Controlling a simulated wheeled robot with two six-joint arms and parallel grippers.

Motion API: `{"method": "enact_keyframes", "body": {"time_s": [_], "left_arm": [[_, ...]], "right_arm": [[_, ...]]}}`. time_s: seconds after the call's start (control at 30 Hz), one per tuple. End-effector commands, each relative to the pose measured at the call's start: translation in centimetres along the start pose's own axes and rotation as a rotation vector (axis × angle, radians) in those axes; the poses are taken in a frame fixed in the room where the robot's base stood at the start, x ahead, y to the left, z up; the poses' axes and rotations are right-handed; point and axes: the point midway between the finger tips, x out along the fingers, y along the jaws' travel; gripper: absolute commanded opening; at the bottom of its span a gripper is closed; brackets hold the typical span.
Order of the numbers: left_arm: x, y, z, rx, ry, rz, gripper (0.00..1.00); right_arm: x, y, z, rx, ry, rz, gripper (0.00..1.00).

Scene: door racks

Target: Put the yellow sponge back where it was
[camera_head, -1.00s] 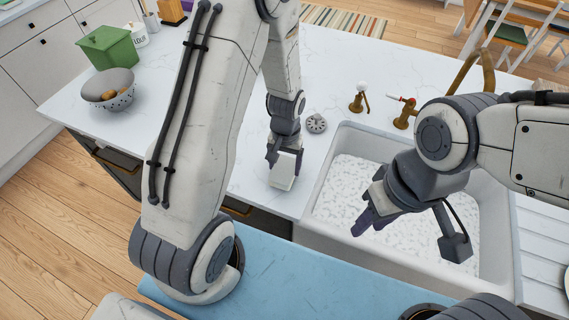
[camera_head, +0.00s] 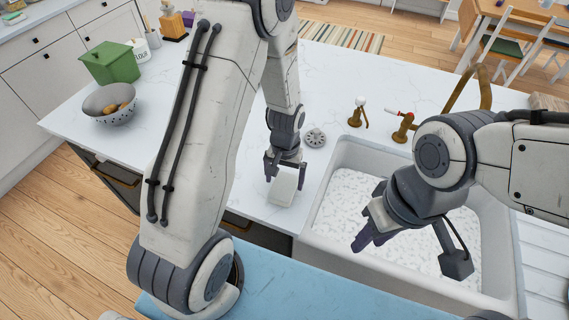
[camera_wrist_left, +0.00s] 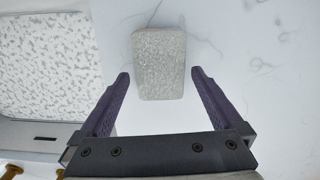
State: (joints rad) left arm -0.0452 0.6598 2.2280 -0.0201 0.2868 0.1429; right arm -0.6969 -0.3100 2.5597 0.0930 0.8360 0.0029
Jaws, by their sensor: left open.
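A pale grey-white speckled block (camera_head: 283,189), sponge-like in shape, lies on the white counter left of the sink. No yellow sponge shows clearly. My left gripper (camera_head: 285,168) is at the far end of this block, pointing down at the counter. It is open; in the left wrist view the block (camera_wrist_left: 160,62) lies ahead of and between the two purple fingertips (camera_wrist_left: 160,74), with a gap on each side. My right gripper (camera_head: 369,242) hangs over the sink; its finger opening is not clear from this angle.
The white sink (camera_head: 325,247) with a speckled bottom is right of the block. A round drain strainer (camera_head: 315,138) and brass taps (camera_head: 403,129) stand behind. A grey colander (camera_head: 109,104) and green box (camera_head: 110,63) are far left. The counter around the block is clear.

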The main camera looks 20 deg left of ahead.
Motion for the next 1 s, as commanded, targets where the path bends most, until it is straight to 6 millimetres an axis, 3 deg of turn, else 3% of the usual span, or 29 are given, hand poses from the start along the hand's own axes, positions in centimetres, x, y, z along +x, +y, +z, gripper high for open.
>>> {"method": "enact_keyframes", "body": {"time_s": [0.4,0.67,0.77,0.9,1.0], "left_arm": [[-8.0,0.0,-0.1,0.0,0.008,0.001,1.0],[-10.9,0.5,0.3,0.016,0.004,0.002,1.0],[-12.6,2.9,2.2,0.1,0.016,0.008,1.0],[-15.6,7.7,8.2,0.317,0.041,0.031,1.0],[-16.9,9.8,13.1,0.475,0.052,0.051,1.0]], "right_arm": [[1.7,0.1,0.1,-0.001,-0.001,0.0,0.37],[2.0,0.1,0.1,-0.001,0.0,0.0,0.37],[2.0,0.1,0.1,-0.001,0.0,0.0,0.37],[1.9,0.1,0.1,-0.001,0.0,0.0,0.37],[2.0,0.1,0.1,-0.001,0.0,0.0,0.37]]}}
